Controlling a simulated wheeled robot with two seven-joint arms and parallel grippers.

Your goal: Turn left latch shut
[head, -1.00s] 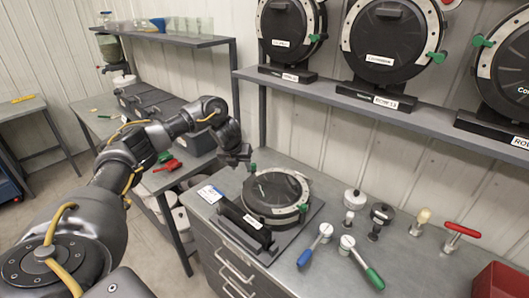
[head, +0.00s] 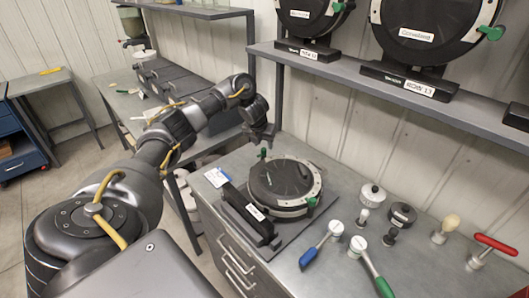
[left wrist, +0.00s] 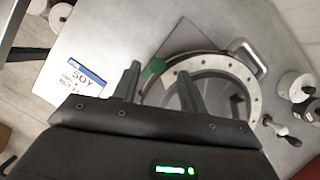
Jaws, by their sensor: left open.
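The seed meter lies flat on the grey bench, with a black disc (head: 280,180) and a pale ring around it. The left latch (head: 263,153) is a small green tab at the far left rim. A second green latch (head: 311,202) sits at the right front rim. My left gripper (head: 263,138) is just above the left latch in the head view. In the left wrist view the gripper (left wrist: 158,70) is open, and the green left latch (left wrist: 152,70) shows between its fingers. I cannot tell whether they touch it. My right gripper is out of view.
A white-and-blue card (head: 216,177) lies left of the meter. A blue-handled tool (head: 315,252), a green-handled tool (head: 378,284) and a red-handled tool (head: 494,243) lie to the right. A shelf (head: 400,90) with more meters stands behind.

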